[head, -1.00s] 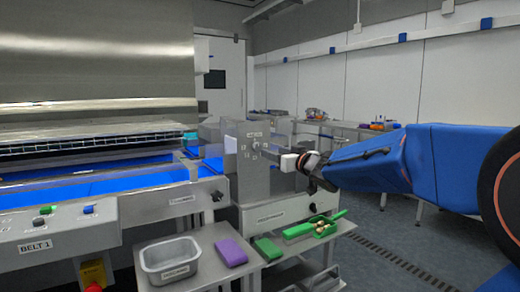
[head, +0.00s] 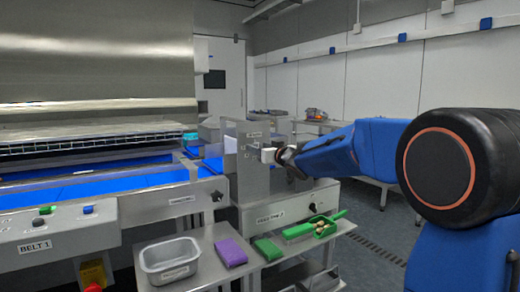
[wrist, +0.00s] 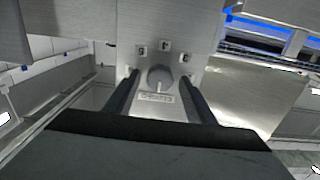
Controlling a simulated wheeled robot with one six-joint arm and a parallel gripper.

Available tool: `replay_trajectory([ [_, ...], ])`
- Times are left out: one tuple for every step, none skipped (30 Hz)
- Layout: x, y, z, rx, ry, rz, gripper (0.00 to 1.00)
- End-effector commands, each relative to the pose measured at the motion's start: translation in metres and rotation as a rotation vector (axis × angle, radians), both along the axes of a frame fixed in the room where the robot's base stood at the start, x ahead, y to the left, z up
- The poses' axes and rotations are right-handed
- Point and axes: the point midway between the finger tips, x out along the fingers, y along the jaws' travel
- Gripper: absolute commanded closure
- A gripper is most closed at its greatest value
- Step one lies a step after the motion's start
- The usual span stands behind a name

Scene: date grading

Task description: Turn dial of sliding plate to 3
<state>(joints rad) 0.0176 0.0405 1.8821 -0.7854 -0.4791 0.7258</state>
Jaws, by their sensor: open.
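The sliding plate (head: 248,150) is a grey upright metal panel beside the blue belt in the head view. In the wrist view, the plate (wrist: 190,25) carries a round grey dial (wrist: 160,77) with several small square labels around it and a wider label below. The labels are too small to read, and the dial setting is unclear. My gripper (wrist: 160,80) is open, with one dark finger on each side of the dial and gaps showing between. In the head view my gripper (head: 268,155) is in front of the plate and hides the dial.
The blue belt (head: 100,187) lies left of the plate.

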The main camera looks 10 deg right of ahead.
Motion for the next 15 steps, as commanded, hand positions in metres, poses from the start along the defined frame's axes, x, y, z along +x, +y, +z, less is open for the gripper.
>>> replay_trajectory([
  [-0.0001,0.0,0.0,0.0,0.0,0.0,0.5],
  [-0.0001,-0.0001,0.0,0.0,0.0,0.0,0.5],
  [-0.0002,-0.0002,0.0,0.0,0.0,0.0,0.52],
  [-0.0002,-0.0002,0.0,0.0,0.0,0.0,0.6],
  [-0.0002,-0.0002,0.0,0.0,0.0,0.0,0.67],
  [-0.0002,-0.0002,0.0,0.0,0.0,0.0,0.76],
  [-0.0001,-0.0003,0.0,0.0,0.0,0.0,0.83],
  [-0.0001,-0.0003,-0.0001,0.0,0.0,0.0,0.91],
  [-0.0003,-0.0002,0.0,0.0,0.0,0.0,0.91],
  [-0.0003,-0.0002,-0.0001,0.0,0.0,0.0,0.91],
  [-0.0002,-0.0003,-0.0001,0.0,0.0,0.0,0.91],
  [-0.0002,-0.0003,-0.0001,-0.001,0.0,0.0,0.91],
  [-0.0002,-0.0003,-0.0001,-0.003,-0.001,0.0,0.91],
  [-0.0003,-0.0002,-0.0001,-0.005,-0.002,0.0,0.91],
  [-0.0003,-0.0002,-0.0001,-0.01,-0.003,0.0,0.91],
])
